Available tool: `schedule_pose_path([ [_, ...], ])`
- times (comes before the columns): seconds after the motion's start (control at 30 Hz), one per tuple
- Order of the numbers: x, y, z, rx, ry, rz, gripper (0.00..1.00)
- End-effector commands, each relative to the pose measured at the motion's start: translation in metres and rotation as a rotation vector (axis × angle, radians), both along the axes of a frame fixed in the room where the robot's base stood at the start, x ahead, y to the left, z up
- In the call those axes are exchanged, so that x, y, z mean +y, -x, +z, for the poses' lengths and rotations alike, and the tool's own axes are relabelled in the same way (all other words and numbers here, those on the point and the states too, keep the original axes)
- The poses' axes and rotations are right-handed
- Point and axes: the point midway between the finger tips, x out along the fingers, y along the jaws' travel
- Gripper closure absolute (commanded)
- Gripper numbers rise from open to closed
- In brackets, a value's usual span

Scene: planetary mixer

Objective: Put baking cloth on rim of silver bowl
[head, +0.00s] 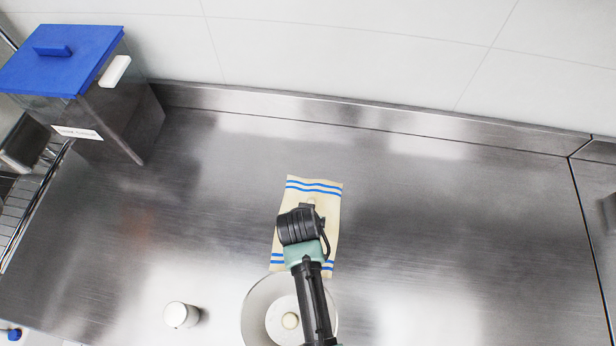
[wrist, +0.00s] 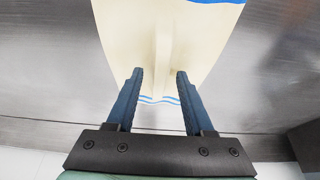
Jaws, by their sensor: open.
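The baking cloth (head: 329,207), cream with blue stripes near both ends, lies on the steel counter just behind the silver bowl. The silver bowl (head: 256,318) is at the bottom centre of the head view, partly hidden by my arm and cut by the frame edge. My gripper is over the middle of the cloth; its fingers are hidden in the head view. In the wrist view my gripper (wrist: 160,72) is open, with a raised fold of the cloth (wrist: 195,45) running between the fingers. I cannot tell whether the fingers touch the cloth.
A small white cylinder (head: 181,315) stands left of the bowl. A clear bin with a blue lid (head: 62,62) stands at the back left, near a wire rack (head: 25,205). The counter (head: 460,240) right of the cloth is clear. A wall closes the back.

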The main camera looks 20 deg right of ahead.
Motion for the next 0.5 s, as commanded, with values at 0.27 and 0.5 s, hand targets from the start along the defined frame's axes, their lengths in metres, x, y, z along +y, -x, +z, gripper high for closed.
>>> schedule_pose_path([
  [0.27,-0.0023,-0.0035,-0.0104,-0.001,-0.001,0.000,0.47],
  [0.5,-0.0022,-0.0035,-0.0102,-0.001,0.001,0.000,0.66],
])
